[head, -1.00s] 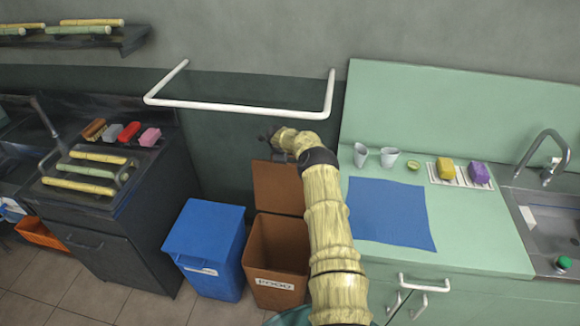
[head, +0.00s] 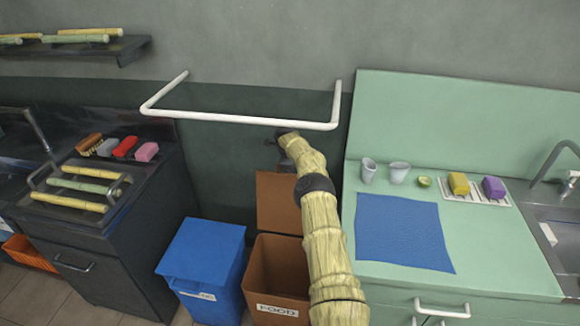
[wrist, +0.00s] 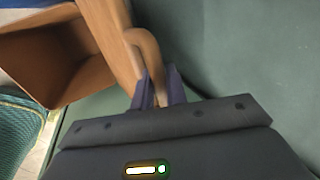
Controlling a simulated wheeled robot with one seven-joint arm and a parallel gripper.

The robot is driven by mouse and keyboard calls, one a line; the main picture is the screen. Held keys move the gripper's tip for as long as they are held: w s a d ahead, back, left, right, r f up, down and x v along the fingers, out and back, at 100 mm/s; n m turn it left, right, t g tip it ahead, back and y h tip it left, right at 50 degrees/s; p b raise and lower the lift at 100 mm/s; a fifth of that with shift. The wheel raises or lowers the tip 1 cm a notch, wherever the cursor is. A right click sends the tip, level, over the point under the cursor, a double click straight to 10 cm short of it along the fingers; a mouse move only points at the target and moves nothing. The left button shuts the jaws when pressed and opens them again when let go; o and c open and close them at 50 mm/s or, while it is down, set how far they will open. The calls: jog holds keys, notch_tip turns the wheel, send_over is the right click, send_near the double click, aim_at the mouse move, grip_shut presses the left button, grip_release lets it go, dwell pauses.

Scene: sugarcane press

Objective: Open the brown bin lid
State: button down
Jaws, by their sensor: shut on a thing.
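The brown bin (head: 278,268), labelled FOOD, stands on the floor with its opening uncovered. Its brown lid (head: 279,203) is raised, standing roughly upright at the bin's back. In the wrist view the lid (wrist: 110,35) is seen close up, with the open bin (wrist: 38,65) to its left. My gripper (wrist: 160,85) is shut on the lid's curved brown handle (wrist: 150,50). In the head view my arm reaches past the bin's right side, and the fingers are too small and dark to make out.
A blue bin (head: 203,262) with its lid down stands left of the brown one. The green counter (head: 345,225) is close on the right of my arm. A white wall rail (head: 240,119) runs above the bins. A dark cabinet (head: 95,245) stands further left.

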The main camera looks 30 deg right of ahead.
jog(key=c, duration=1.5)
grip_release()
jog(key=shift+a+r, duration=0.1)
jog(key=shift+r, duration=0.1)
jog(key=shift+f, duration=0.1)
jog(key=shift+s+r, duration=0.15)
jog(key=shift+r, duration=0.35)
jog(key=shift+s+a, duration=0.1)
jog(key=shift+a, duration=0.1)
jog(key=shift+s+a+b, duration=0.5)
jog(key=shift+s+a, duration=0.7)
jog(key=shift+s, duration=0.35)
jog(key=shift+s+a+b, duration=0.45)
jog(key=shift+s+a, duration=0.75)
jog(key=shift+s, duration=0.4)
jog(key=shift+s+a+b, duration=0.5)
jog(key=shift+s+a, duration=0.7)
jog(key=shift+s, duration=0.35)
jog(key=shift+c, duration=0.3)
